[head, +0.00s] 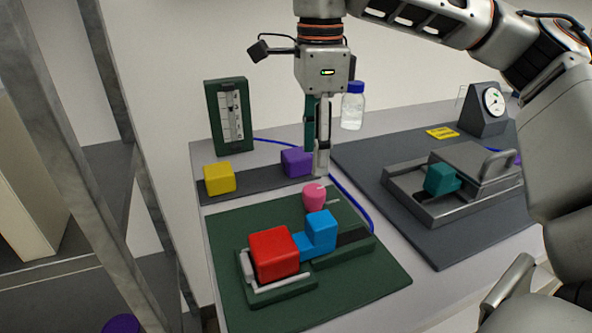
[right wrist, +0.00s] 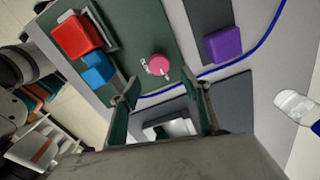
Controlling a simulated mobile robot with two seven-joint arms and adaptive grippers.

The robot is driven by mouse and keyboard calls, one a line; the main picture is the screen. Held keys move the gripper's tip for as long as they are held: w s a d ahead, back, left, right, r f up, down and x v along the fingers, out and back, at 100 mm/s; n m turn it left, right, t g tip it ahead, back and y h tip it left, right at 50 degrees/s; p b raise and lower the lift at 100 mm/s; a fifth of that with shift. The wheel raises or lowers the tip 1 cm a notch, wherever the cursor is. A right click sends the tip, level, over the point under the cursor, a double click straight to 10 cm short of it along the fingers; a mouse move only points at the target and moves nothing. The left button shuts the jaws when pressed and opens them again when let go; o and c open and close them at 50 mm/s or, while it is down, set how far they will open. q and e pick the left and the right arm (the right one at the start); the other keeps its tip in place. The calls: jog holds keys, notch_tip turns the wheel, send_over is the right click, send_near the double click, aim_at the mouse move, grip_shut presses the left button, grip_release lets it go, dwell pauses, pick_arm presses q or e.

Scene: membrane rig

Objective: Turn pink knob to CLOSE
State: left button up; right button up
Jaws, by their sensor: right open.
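The pink knob (head: 314,198) stands on the green plate (head: 235,232), near its back edge, with a light pointer mark on its top. It also shows in the right wrist view (right wrist: 158,65), with small white lettering beside it that is too small to read surely. My right gripper (head: 317,165) points down above and behind the knob, apart from it. In the right wrist view its two fingers (right wrist: 165,90) are spread with nothing between them. My left gripper is not in view.
Red (head: 273,253) and blue (head: 320,231) blocks sit on the green plate in front of the knob. A purple block (head: 297,162) stands close to the gripper, a yellow one (head: 219,178) further left. A blue tube (head: 352,205) runs behind the knob. A bottle (head: 352,108) stands behind.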

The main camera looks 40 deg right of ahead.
aim_at(314, 189)
notch_tip(314, 189, down, 5)
jog(key=shift+s+b, duration=0.15)
jog(key=shift+b, duration=0.8)
jog(key=shift+f+b, duration=0.5)
jog(key=shift+f, duration=0.85)
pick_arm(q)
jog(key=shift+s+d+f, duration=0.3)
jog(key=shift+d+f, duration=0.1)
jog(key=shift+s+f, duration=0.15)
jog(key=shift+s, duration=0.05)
pick_arm(e)
jog(key=c, duration=1.1)
